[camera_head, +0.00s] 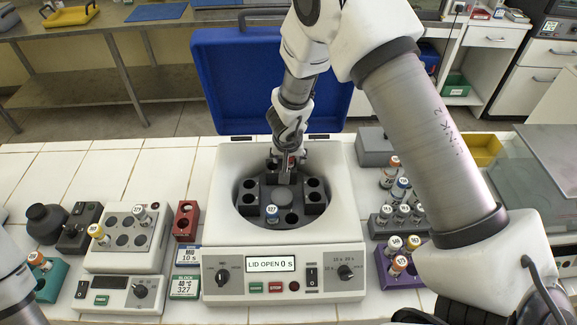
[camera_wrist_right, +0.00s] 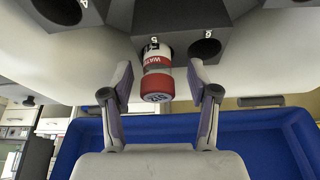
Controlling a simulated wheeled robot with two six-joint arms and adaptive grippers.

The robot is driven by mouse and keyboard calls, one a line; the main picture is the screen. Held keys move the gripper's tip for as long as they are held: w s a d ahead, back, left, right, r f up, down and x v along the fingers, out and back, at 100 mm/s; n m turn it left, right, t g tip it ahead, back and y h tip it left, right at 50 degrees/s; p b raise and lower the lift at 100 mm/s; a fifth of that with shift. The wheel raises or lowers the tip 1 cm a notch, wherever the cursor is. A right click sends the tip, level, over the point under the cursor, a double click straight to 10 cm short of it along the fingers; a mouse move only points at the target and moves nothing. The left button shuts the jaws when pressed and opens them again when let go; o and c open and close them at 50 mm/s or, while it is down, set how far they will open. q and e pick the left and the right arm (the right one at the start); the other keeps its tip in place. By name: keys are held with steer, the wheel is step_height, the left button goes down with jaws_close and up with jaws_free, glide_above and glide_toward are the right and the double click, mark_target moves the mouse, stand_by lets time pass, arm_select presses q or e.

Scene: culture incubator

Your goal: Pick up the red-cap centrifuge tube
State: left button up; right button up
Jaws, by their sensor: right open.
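The red-cap centrifuge tube (camera_wrist_right: 157,82) shows in the right wrist view, its cap end sticking out of a dark rotor block (camera_wrist_right: 150,18) with a white and red label below the cap. My right gripper (camera_wrist_right: 160,95) is open, with one finger on each side of the tube and a visible gap to both. In the head view my right gripper (camera_head: 287,163) is at the back of the open centrifuge's bowl and largely hides the tube there. My left gripper is out of view; only part of my left arm shows at the lower left.
The centrifuge (camera_head: 230,262) reads "LID OPEN" and its blue lid (camera_head: 225,75) stands up behind. A blue-cap tube (camera_head: 272,212) sits at the rotor's front. Tube racks stand right, including a purple one (camera_head: 385,268); a heating block (camera_head: 125,258) stands left.

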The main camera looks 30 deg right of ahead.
steer(key=shift+s+r, duration=0.35)
steer(key=shift+s, duration=0.1)
steer(key=c, duration=1)
jaws_close()
steer(key=shift+w+a, duration=0.1)
steer(key=shift+w, duration=0.05)
